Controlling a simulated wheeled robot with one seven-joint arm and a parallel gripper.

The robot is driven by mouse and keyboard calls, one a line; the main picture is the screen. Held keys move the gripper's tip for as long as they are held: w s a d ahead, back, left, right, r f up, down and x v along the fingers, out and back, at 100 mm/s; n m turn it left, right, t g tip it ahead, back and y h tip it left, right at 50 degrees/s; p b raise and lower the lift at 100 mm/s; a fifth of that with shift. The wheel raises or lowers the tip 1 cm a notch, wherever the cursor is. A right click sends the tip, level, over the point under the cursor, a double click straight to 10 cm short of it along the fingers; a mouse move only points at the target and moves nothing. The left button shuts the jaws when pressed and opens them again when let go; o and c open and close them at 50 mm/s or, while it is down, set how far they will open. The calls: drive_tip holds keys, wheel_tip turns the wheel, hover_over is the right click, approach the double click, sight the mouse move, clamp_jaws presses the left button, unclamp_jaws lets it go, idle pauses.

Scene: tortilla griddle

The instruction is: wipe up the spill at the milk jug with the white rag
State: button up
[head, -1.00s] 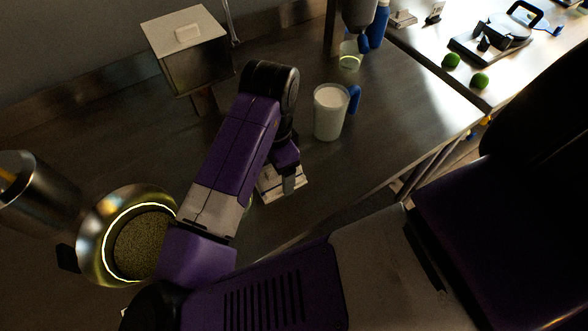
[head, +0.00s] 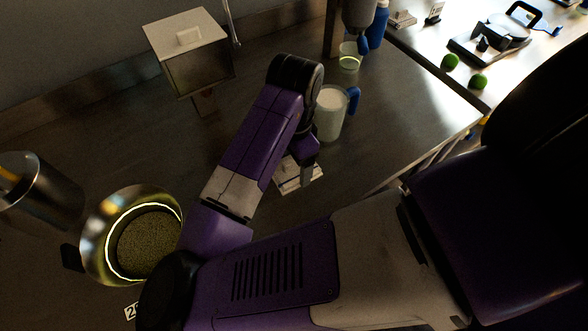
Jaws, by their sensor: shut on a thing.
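The milk jug (head: 330,122), a tall clear vessel of white milk with a blue handle, stands upright on the dark metal counter, partly hidden by my arm. My gripper (head: 310,173) points down just below the jug in the picture, apart from it. It is shut on the white rag (head: 290,181), a pale flat piece low at the counter. My arm and gripper hide part of the rag, and I cannot tell whether it touches the counter. I cannot make out the spill.
A steel pot of grainy contents (head: 101,255) and a metal cylinder (head: 41,195) stand at left. A lidded metal box (head: 190,60) stands at the back. A small glass (head: 349,62) is behind the jug. The counter right of the jug (head: 410,110) is clear.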

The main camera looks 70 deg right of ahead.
drive_tip(key=o, duration=1.1)
drive_tip(key=shift+c, duration=0.2)
drive_tip(key=shift+f+b, duration=0.4)
drive_tip(key=shift+f, duration=0.15)
drive_tip(key=shift+r, duration=0.15)
drive_tip(key=c, duration=1.6)
drive_tip(key=shift+o, duration=0.2)
wheel_tip(320, 180, up, 5)
drive_tip(key=p, duration=0.4)
wheel_tip(320, 180, down, 2)
drive_tip(key=shift+f+b, duration=0.15)
drive_tip(key=shift+b, duration=0.8)
